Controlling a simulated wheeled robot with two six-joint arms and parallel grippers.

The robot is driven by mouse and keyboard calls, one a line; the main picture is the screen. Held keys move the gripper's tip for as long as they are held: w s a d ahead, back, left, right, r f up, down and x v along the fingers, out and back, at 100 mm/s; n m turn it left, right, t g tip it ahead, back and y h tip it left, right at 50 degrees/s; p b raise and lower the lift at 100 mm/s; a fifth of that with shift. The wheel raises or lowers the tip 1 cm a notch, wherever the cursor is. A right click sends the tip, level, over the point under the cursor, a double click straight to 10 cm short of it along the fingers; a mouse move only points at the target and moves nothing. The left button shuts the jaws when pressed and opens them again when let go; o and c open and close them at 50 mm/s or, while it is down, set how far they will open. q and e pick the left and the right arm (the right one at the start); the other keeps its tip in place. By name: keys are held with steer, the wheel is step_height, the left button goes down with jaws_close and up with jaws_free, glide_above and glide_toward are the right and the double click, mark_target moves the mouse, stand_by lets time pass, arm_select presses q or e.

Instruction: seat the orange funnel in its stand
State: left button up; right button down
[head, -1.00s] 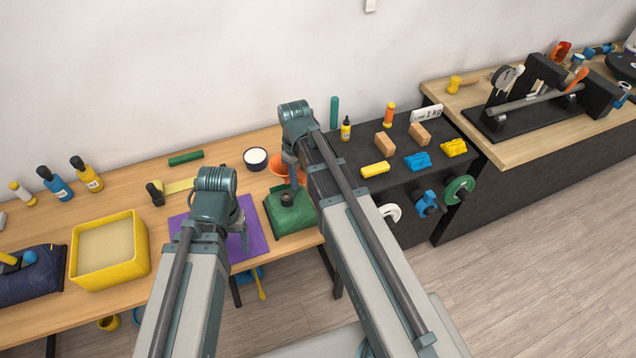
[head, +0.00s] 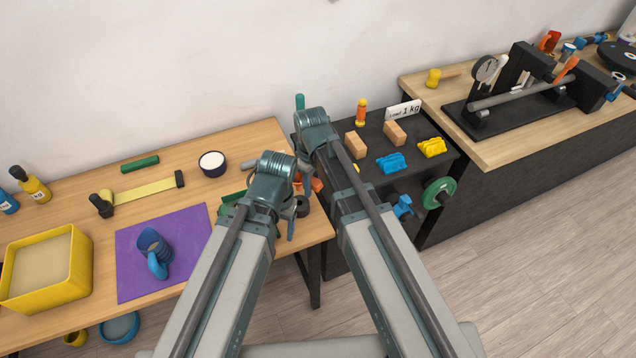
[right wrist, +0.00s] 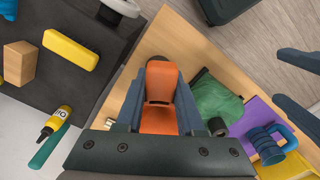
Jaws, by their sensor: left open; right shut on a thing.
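My right gripper (head: 308,182) is shut on the orange funnel (right wrist: 160,92), which shows between its fingers in the right wrist view. In the head view only a bit of the orange funnel (head: 317,184) shows beside the gripper. A dark ring-shaped piece (head: 302,206) is just below it near the table's right end; it may be the stand, and I cannot tell if it touches the funnel. My left gripper (head: 266,224) is open and empty, just left of the right one. Its fingers also show at the right edge of the right wrist view (right wrist: 297,88).
A green bag-like thing (right wrist: 212,97) lies beside the funnel, largely hidden by my left arm in the head view. A dark bowl (head: 212,163) is behind. A black cart (head: 375,180) adjoins the table on the right.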

stand_by(0.3)
steer(key=shift+f+b, duration=2.8)
steer(key=shift+f+b, duration=0.35)
steer(key=shift+f+b, duration=2)
steer(key=shift+c, duration=2.2)
jaws_free()
steer(key=shift+r, duration=0.1)
step_height(320, 180, up, 14)
steer(key=p, duration=1.4)
